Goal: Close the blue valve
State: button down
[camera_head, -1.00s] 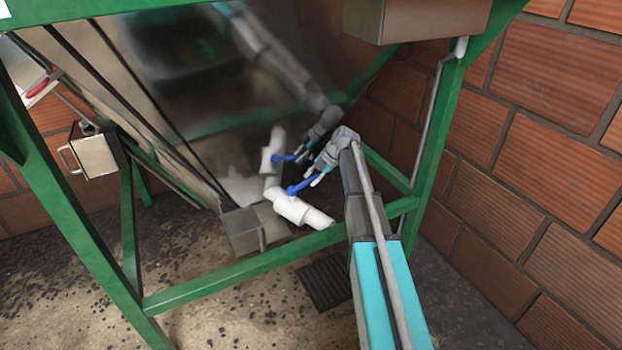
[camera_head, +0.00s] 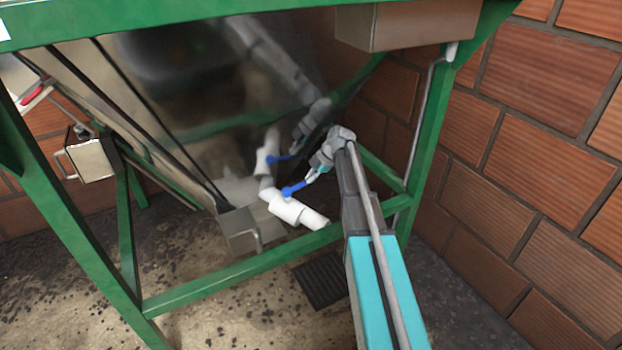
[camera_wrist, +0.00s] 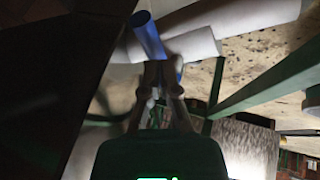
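The blue valve handle (camera_head: 293,188) sticks up and right from the white pipe (camera_head: 296,211) under the green frame. My gripper (camera_head: 313,174) is at the handle's free end and appears to touch it. In the wrist view, the blue handle (camera_wrist: 149,36) runs down to the fingertips of my gripper (camera_wrist: 163,72), which partly cover it. The fingers are close together there. I cannot tell whether they grip the handle or only rest against it. The white pipe (camera_wrist: 194,46) lies behind the handle in that view.
A shiny metal panel (camera_head: 190,90) behind the valve mirrors the pipe, handle and arm. A green crossbar (camera_head: 250,266) runs in front, below my arm. A metal box (camera_head: 405,25) hangs above. A brick wall (camera_head: 540,170) stands right. A dark floor grate (camera_head: 322,280) lies below.

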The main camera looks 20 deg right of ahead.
jog(key=s+d+r+m+h+p, duration=0.1)
jog(key=s+d+r+m+p, duration=0.1)
jog(key=m, duration=0.5)
jog(key=s+d+r+m+t+h+p, duration=0.1)
jog(key=s+r+m+h+p, duration=0.1)
jog(key=s+r+m+p, duration=0.3)
jog(key=shift+d+m, duration=0.4)
jog(key=shift+m, duration=1.1)
jog(key=shift+f, duration=0.1)
jog(key=w+a+f+b, duration=0.3)
jog(key=w+f+b, duration=0.4)
jog(key=f+b, duration=0.1)
jog(key=shift+a+f, duration=0.35)
jog(key=shift+a, duration=0.1)
